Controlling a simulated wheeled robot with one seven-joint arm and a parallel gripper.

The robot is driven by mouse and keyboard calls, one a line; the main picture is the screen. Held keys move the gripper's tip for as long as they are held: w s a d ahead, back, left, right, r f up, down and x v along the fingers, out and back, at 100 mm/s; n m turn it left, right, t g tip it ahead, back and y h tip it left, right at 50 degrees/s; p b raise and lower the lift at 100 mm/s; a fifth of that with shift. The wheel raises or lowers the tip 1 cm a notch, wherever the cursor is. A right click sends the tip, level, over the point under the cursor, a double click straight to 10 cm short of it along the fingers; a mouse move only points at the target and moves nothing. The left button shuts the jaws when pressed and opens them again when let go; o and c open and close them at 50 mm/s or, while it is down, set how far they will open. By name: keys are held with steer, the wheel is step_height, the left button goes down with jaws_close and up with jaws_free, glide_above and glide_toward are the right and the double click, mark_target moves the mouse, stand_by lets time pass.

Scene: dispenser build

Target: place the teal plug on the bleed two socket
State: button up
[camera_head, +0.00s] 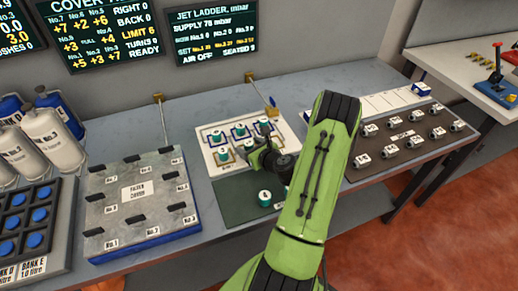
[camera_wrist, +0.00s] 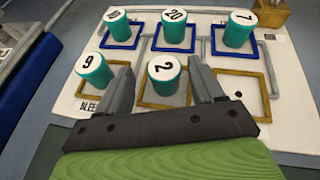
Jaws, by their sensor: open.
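In the wrist view, a teal plug marked 2 (camera_wrist: 164,76) stands upright in the front-middle yellow-framed socket (camera_wrist: 150,100) of the white board (camera_wrist: 290,125). My gripper (camera_wrist: 161,80) is open, with one finger on each side of this plug; I cannot tell whether they touch it. Beside it, a teal plug marked 9 or 6 (camera_wrist: 95,72) stands in the front-left socket. The front-right yellow-framed socket (camera_wrist: 266,85) is empty. In the head view, my gripper (camera_head: 260,148) is over the white board (camera_head: 207,127) and hides part of it.
Three more teal plugs, including one marked 20 (camera_wrist: 173,32), stand in the blue-framed back row. Another teal plug (camera_head: 265,198) stands on the dark green mat (camera_head: 232,205). A grey numbered panel (camera_head: 140,192) lies left, and a dark tray with several knobs (camera_head: 385,128) lies right.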

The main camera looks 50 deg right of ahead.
steer(key=v, duration=0.3)
steer(key=p+v, duration=0.1)
steer(key=v, duration=0.2)
steer(key=p+v, duration=0.1)
steer(key=v, duration=0.2)
steer(key=shift+d+r, duration=0.25)
steer(key=shift+r, duration=0.05)
steer(key=shift+s+a+r+p, duration=0.15)
steer(key=shift+s+r+p, duration=0.05)
steer(key=shift+s+p, duration=0.35)
steer(key=w+a+r+n+g+y, duration=0.3)
steer(key=a+n+y, duration=0.1)
steer(key=a+n, duration=0.65)
steer(key=w+a+r+n+g+y, duration=0.2)
steer(key=a+r+n+y, duration=0.2)
steer(key=a+n, duration=0.7)
steer(key=s+a+r+n+g+h, duration=0.1)
steer(key=s+a+r+n+h, duration=0.1)
steer(key=s+r+n, duration=0.4)
steer(key=s+a+r+n+g+h, duration=0.1)
steer(key=s+a+r+n, duration=0.4)
steer(key=n, duration=0.6)
steer(key=s+r+h, duration=0.1)
steer(key=s+r, duration=0.1)
steer(key=s, duration=0.1)
steer(key=shift+s+a, duration=0.2)
steer(key=shift+s, duration=0.05)
